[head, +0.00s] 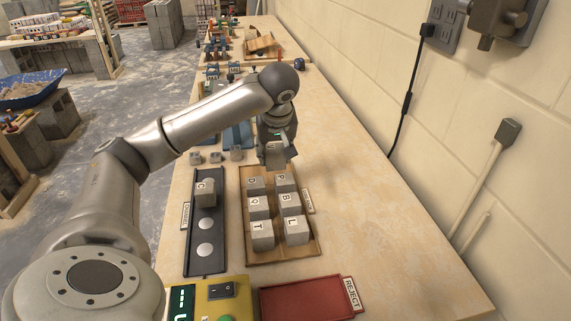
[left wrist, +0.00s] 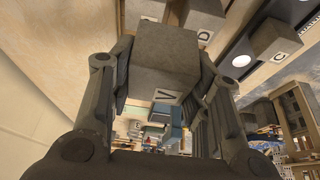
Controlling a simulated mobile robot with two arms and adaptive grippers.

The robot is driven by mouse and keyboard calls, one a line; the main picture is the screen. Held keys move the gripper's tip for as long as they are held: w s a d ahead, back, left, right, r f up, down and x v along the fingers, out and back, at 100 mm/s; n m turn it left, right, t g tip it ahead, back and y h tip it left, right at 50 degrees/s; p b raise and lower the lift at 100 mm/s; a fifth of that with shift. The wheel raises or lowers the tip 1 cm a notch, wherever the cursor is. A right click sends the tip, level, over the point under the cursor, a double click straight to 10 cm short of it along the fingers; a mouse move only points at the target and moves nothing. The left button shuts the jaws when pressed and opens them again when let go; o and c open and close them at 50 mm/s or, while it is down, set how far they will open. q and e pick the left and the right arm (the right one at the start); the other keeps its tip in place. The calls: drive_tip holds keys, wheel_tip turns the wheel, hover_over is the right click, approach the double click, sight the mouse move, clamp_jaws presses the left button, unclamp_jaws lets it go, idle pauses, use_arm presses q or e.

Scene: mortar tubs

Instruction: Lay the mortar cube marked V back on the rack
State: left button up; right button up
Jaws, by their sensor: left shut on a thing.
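The mortar cube marked V (left wrist: 166,68) is a grey block between the fingers of my left gripper (left wrist: 164,78), its letter facing the left wrist camera. In the head view my left gripper (head: 277,150) is shut, pointing down over the far end of a brown tray (head: 282,250); the cube is mostly hidden there. The brown tray holds grey cubes marked D, P, Q, B, T and L. I cannot tell which is the rack meant. My right gripper is not in view.
A red tray (head: 305,300) labelled REJECT and a yellow box (head: 222,300) with a display stand at the near end. Several small grey blocks (head: 215,156) lie beyond the black rack. The wall bounds the right side; bare bench (head: 370,220) lies between it and the trays.

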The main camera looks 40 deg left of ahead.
sight(277, 146)
use_arm(q)
drive_tip(key=w+a, duration=0.1)
drive_tip(key=w+a+f, duration=0.1)
drive_tip(key=w, duration=0.1)
drive_tip(key=w+a+f+p, duration=0.1)
drive_tip(key=shift+w+a+f, duration=0.2)
drive_tip(key=shift+w+f, duration=0.05)
drive_tip(key=shift+w, duration=0.05)
drive_tip(key=w+f, duration=0.1)
drive_tip(key=w+a+f, duration=0.1)
drive_tip(key=f, duration=0.1)
drive_tip(key=w+a+f, duration=0.1)
drive_tip(key=shift+w+a+f+p, duration=0.1)
drive_tip(key=shift+f+p, duration=0.2)
drive_tip(key=shift+f, duration=0.1)
drive_tip(key=shift+w+a+f, duration=0.15)
drive_tip(key=shift+f, duration=0.55)
wheel_tip(277, 146, down, 2)
drive_tip(key=shift+f+p, duration=0.15)
drive_tip(key=shift+p, duration=0.45)
drive_tip(key=shift+w+a+f, duration=0.1)
drive_tip(key=shift+f, duration=0.1)
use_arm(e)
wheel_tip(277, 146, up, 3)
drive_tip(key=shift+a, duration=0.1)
